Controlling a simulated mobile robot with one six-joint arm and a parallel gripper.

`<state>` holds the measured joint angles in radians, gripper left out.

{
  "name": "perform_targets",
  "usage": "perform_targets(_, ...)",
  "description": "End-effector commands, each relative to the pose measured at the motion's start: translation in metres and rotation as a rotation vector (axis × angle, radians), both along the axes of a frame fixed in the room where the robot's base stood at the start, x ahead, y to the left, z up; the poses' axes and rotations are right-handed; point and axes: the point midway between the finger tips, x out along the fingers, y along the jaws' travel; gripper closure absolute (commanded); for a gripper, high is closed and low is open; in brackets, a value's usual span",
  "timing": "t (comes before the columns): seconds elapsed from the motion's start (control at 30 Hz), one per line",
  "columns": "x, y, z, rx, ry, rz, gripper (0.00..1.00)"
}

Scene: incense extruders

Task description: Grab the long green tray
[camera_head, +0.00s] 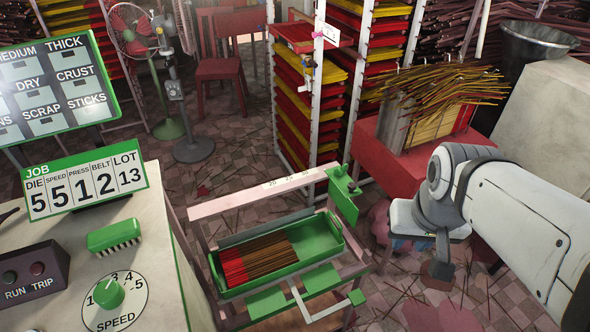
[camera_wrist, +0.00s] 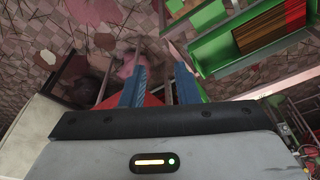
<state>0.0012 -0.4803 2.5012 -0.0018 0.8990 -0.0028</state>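The long green tray (camera_head: 322,243) rests on a pinkish frame stand in the middle of the head view. A bundle of brown incense sticks with red ends (camera_head: 262,259) lies in its left and middle part; its right end is bare. The tray also shows at the upper right of the wrist view (camera_wrist: 212,52). My gripper (camera_head: 440,268) is to the right of the tray, apart from it, over the littered floor. In the wrist view its two blue fingers (camera_wrist: 160,70) stand apart with nothing between them.
Green plates (camera_head: 322,278) stick out along the stand's front, and a green bracket (camera_head: 343,193) rises at its right end. A red table with a stick-filled box (camera_head: 430,120) stands behind my arm. The control bench (camera_head: 160,215) is at left, with a brush (camera_head: 114,236).

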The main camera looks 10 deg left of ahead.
Motion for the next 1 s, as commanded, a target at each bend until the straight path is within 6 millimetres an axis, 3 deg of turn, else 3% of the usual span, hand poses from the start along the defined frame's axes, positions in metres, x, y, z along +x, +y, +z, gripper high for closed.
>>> perform_targets(0.17,0.012,0.013,-0.010,0.048,0.034,-0.039,0.72)
perform_targets(0.27,0.028,0.032,-0.026,0.113,0.087,-0.107,0.72)
perform_targets(0.5,0.070,0.099,-0.088,0.272,0.277,-0.412,0.72)
perform_targets(0.7,0.089,0.154,-0.151,0.323,0.435,-0.695,0.72)
perform_targets(0.83,0.093,0.179,-0.187,0.323,0.506,-0.844,0.72)
perform_targets(1.0,0.094,0.196,-0.213,0.315,0.551,-0.961,0.72)
